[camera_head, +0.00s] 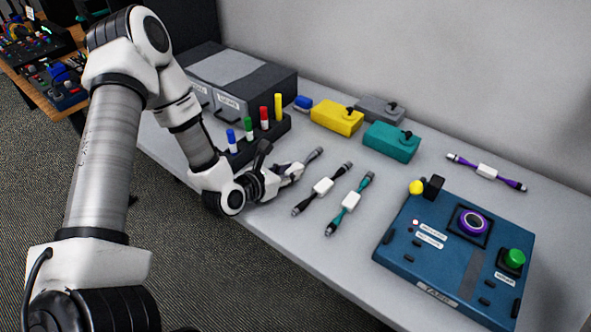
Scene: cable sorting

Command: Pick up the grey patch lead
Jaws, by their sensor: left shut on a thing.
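The grey patch lead (312,156) lies at the table's middle left, one end showing past my left gripper. My left gripper (286,173) is shut on the grey patch lead near its white middle; the fingers hide the lead's near part. I cannot tell whether the lead is clear of the table. A black lead (323,186) and a teal lead (350,201) lie just to its right, each with a white tag. A purple lead (487,171) lies further right. My right gripper is not in view.
A dark rack with coloured markers (262,140) stands close behind my left gripper. Yellow (337,117), grey (379,108) and teal (391,142) boxes stand at the back. A blue panel (400,246) with buttons takes the right front. The table's front edge runs close below the leads.

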